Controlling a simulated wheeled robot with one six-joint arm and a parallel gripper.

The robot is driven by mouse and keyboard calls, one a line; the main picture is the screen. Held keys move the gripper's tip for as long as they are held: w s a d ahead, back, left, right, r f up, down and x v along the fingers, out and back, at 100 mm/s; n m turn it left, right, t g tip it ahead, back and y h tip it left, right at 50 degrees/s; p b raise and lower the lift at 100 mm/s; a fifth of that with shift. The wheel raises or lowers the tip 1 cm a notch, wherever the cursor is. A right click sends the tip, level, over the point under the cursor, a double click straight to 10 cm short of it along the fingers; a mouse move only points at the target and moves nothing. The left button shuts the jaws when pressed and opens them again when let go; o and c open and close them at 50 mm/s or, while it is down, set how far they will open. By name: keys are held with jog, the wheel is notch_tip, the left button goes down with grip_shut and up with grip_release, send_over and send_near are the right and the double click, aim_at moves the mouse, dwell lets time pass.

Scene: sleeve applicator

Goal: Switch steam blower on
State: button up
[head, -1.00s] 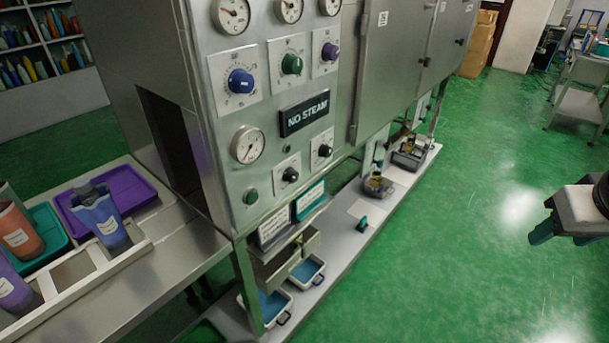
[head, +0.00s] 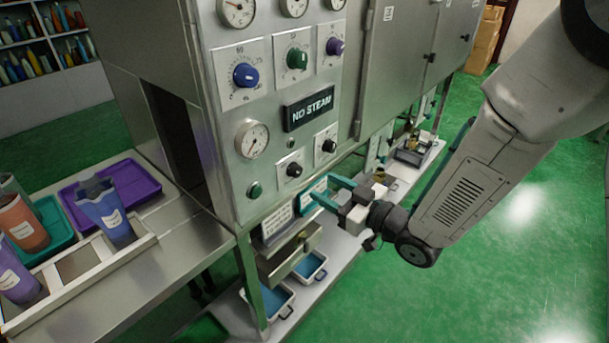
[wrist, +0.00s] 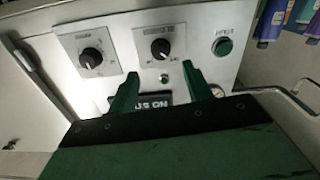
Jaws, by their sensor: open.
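The steel control panel carries two black rotary knobs on pale plates, a left one (head: 294,169) and a right one (head: 329,146). In the wrist view, turned upside down, the left one (wrist: 160,48) and the right one (wrist: 91,57) appear swapped. Their small labels are too blurred to tell which is the steam blower. A dark sign (head: 308,108) reads NO STEAM. A green button (head: 255,190) is left of the knobs and shows in the wrist view (wrist: 223,46). My gripper (head: 321,190) is open and empty below the knobs, its green fingers pointing at the panel.
Blue (head: 246,76), green (head: 297,58) and purple (head: 335,46) dials and a gauge (head: 252,139) are above. Label placards (head: 276,222) hang below the panel, close to my gripper. A bench with a purple tray (head: 148,181) is left. Green floor is clear at right.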

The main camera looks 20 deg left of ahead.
aim_at(299, 173)
jog(key=x, duration=0.7)
jog(key=shift+a, duration=0.35)
jog(key=c, duration=1)
